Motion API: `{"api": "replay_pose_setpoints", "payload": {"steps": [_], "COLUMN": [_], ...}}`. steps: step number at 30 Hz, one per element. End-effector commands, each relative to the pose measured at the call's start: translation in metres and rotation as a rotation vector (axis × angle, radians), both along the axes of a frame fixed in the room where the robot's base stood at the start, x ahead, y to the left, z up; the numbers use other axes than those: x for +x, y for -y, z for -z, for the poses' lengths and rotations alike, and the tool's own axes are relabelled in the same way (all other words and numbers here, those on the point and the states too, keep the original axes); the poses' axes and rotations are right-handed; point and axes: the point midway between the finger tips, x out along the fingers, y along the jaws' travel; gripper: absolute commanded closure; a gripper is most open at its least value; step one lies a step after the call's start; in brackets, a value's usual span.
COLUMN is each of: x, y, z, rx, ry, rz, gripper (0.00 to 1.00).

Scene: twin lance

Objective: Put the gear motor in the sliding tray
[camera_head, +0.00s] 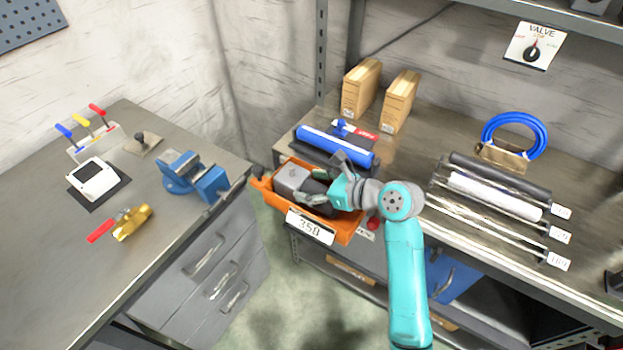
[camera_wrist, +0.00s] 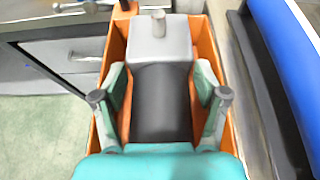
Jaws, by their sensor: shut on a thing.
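The gear motor has a light grey gearbox (camera_head: 291,178) with a short shaft and a dark cylindrical body, which shows in the wrist view (camera_wrist: 162,104). It lies lengthwise within the walls of the orange sliding tray (camera_head: 345,233). The tray also shows around it in the wrist view (camera_wrist: 116,40). My gripper (camera_head: 322,183) has its fingers on both sides of the dark body, as the wrist view also shows (camera_wrist: 161,82). It is shut on the motor. The motor's underside is hidden, so I cannot tell whether it touches the tray floor.
A blue roller (camera_head: 335,145) lies just behind the tray. Cardboard boxes (camera_head: 361,88) stand further back. Several rods and rollers (camera_head: 497,193) lie on the right bench. A blue vise (camera_head: 195,176) and a yellow valve with red handle (camera_head: 130,221) are on the left bench.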

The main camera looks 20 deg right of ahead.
Motion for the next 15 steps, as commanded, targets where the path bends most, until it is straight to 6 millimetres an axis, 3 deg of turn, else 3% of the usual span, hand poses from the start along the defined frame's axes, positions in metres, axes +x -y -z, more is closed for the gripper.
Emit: {"api": "replay_pose_setpoints", "payload": {"steps": [9,10,13,15], "x": [0.0006,0.0001,0.0002,0.0001], "y": [-0.0001,-0.0001,0.0000,0.0000], "z": [-0.0009,0.0022,0.0019,0.0018], "rx": [0.002,0.001,0.001,0.001], "ry": [0.006,0.001,0.001,0.001], "rz": [0.000,0.000,0.000,0.000], "gripper": [0.97,0.25,0.02,0.02]}}
